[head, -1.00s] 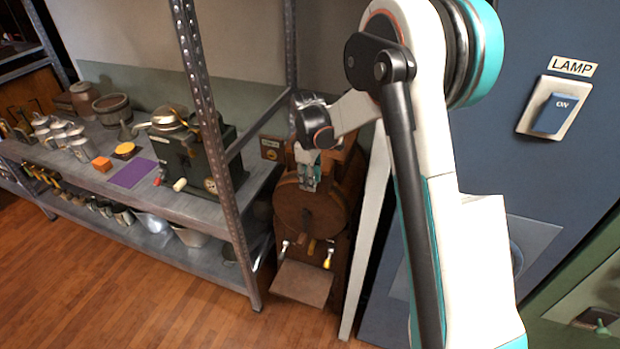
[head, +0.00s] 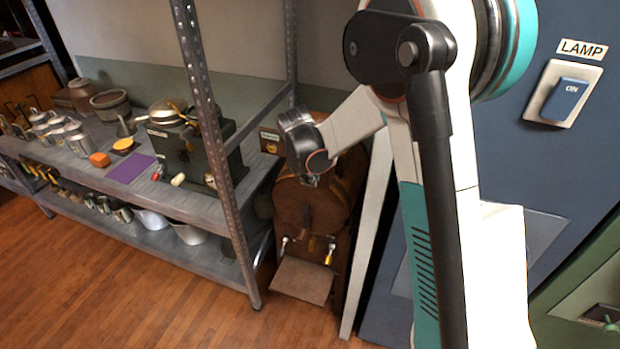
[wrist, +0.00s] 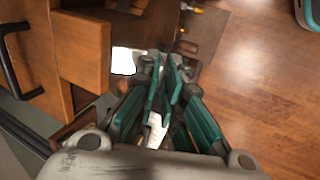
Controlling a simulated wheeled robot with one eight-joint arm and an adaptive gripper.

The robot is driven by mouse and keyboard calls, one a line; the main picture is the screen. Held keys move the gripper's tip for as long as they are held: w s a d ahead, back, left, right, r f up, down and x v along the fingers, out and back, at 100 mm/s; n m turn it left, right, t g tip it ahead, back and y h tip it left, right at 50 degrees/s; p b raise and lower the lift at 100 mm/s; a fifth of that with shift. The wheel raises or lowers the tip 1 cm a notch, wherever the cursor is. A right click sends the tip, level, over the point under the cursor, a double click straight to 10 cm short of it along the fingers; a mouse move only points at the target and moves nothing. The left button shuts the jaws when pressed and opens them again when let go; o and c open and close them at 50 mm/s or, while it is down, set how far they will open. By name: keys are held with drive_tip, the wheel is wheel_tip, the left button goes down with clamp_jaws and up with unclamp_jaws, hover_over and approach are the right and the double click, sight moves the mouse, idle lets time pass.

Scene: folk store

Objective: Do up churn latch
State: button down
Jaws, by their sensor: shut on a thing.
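The churn (head: 312,212) is a round, dark wooden drum in a wooden stand, right of the metal shelf in the head view. My gripper (wrist: 165,78) is at the upper front of the churn. Its teal fingers are close together in the wrist view, shut on a small part at the churn that I take to be the latch. The fingers hide the latch, so its position cannot be told. In the head view my wrist covers most of the gripper.
A shelf post (head: 206,110) stands close left of my wrist. Taps with yellow handles (head: 329,256) and a flat board (head: 302,281) are below the churn. A white upright board (head: 366,235) and a blue panel with a lamp switch (head: 571,98) are at the right.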

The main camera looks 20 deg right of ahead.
wheel_tip(320, 180, down, 7)
drive_tip(key=w+t+h+b, duration=0.1)
drive_tip(key=t+h+b, duration=0.5)
drive_tip(key=b, duration=1)
drive_tip(key=shift+d+t+h+b, duration=0.35)
drive_tip(key=shift+d+t+h, duration=0.05)
drive_tip(key=shift+t, duration=1.3)
drive_tip(key=shift+r, duration=0.15)
drive_tip(key=c, duration=1.8)
unclamp_jaws()
drive_tip(key=shift+w, duration=0.1)
drive_tip(key=shift+o, duration=0.2)
drive_tip(key=v, duration=1.2)
